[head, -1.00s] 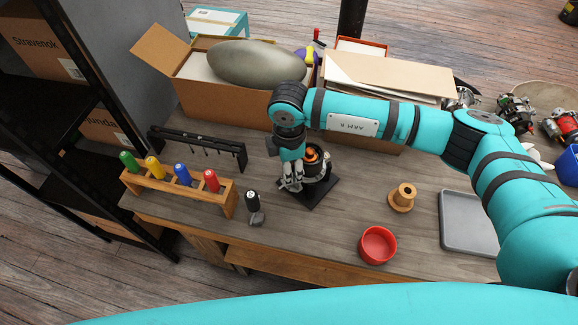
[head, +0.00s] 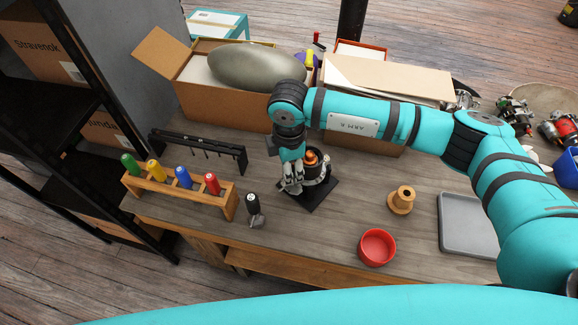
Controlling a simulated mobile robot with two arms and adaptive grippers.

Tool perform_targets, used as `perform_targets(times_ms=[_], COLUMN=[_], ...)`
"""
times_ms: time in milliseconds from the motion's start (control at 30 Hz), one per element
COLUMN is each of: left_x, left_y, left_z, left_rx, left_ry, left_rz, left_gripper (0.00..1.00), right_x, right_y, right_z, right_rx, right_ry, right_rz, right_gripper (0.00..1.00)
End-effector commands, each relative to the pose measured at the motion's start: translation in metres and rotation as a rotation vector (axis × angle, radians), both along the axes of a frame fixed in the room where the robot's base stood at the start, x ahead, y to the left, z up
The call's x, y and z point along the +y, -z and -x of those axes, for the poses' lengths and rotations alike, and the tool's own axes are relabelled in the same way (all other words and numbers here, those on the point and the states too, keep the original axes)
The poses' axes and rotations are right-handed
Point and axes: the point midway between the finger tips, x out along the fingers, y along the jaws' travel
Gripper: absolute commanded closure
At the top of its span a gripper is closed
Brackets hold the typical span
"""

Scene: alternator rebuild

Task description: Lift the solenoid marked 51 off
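An assembly with an orange-copper top (head: 311,158) and a dark metal body stands on a black square base plate (head: 318,197) in the middle of the bench. My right gripper (head: 291,187) points down at the left side of this assembly, its grey fingers close against it or just in front of it. The fingers are small and partly overlap the assembly, so I cannot tell whether they hold anything. I cannot read a mark 51 or pick out the solenoid; the gripper and wrist hide part of the assembly. My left gripper is not in view.
A wooden rack (head: 180,190) with coloured-handled tools and a black-handled tool (head: 254,207) are to the left. A wooden spool (head: 402,199), red bowl (head: 377,247) and grey tray (head: 468,225) are to the right. A cardboard box (head: 222,105) stands behind. Bench between plate and bowl is clear.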

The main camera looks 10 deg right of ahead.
Motion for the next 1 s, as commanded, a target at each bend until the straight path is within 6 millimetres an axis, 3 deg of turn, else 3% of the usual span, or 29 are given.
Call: perform_targets(times_ms=[533,1000], left_x=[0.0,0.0], left_y=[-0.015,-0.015], left_z=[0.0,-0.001], left_rx=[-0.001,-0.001], left_ry=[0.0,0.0], left_rz=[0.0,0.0], left_gripper=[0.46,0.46], right_x=[0.0,-0.001], right_y=[-0.023,-0.026], right_z=[-0.001,-0.001], right_rx=[-0.002,-0.003], right_ry=[0.0,-0.033], right_rz=[-0.001,-0.002], right_gripper=[1.0,1.0])
